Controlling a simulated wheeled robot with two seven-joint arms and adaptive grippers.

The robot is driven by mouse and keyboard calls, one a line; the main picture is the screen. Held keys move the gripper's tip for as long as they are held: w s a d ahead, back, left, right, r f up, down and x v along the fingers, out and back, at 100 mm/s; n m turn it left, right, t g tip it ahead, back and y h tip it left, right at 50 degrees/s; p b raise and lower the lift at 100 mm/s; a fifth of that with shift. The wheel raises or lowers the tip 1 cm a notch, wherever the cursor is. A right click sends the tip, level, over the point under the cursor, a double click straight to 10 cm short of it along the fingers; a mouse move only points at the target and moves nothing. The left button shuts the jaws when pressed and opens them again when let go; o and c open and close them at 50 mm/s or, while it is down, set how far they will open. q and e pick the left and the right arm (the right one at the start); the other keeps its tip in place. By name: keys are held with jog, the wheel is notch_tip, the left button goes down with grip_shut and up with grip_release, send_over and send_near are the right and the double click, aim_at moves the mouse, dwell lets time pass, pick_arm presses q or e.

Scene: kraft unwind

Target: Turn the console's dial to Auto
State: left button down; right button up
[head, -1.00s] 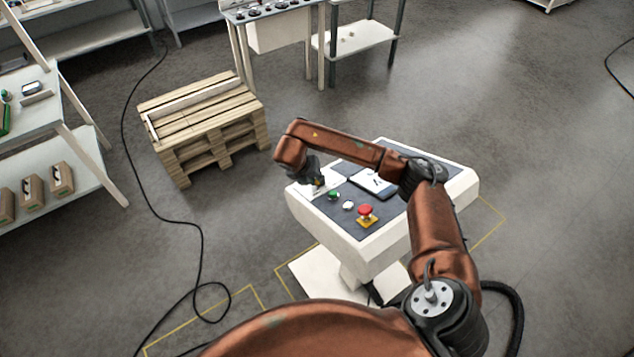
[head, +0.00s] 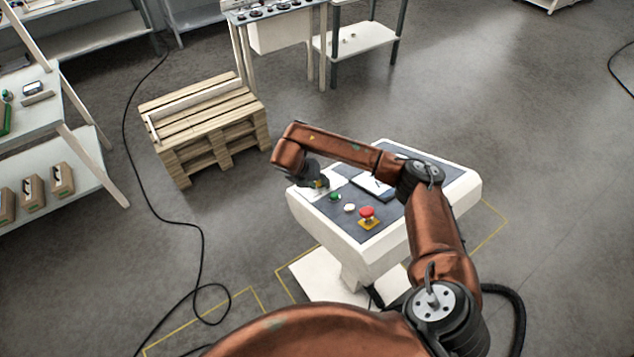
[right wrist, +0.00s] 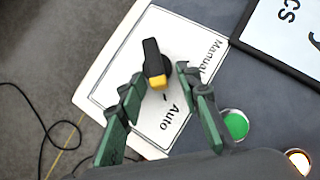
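The console (head: 340,238) is a white pedestal with a dark sloping top. Its dial (right wrist: 153,60) is a black knob with a yellow end, on a white plate (right wrist: 120,58) lettered Manual (right wrist: 211,54) and Auto (right wrist: 180,115). In the right wrist view the yellow end points down toward a small tick beside Auto. My right gripper (right wrist: 160,77) is open, its green-and-black fingers on either side of the dial's yellow end; I cannot tell whether they touch it. In the head view the right gripper (head: 319,182) is over the plate and hides the dial. My left gripper is out of view.
A green button (head: 334,196), a white button (head: 349,208) and a red mushroom button (head: 367,212) on a yellow base sit near the dial. A framed sign (head: 372,186) lies beyond. A wooden pallet stack (head: 205,120) stands left of the console, with a cable (head: 201,240) on the floor.

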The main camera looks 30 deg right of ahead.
jog(key=shift+r, duration=0.15)
jog(key=shift+w+a+r, duration=0.1)
jog(key=shift+a+r, duration=0.05)
jog(key=shift+r, duration=0.05)
jog(key=v, duration=1.1)
jog(key=shift+s+r, duration=0.2)
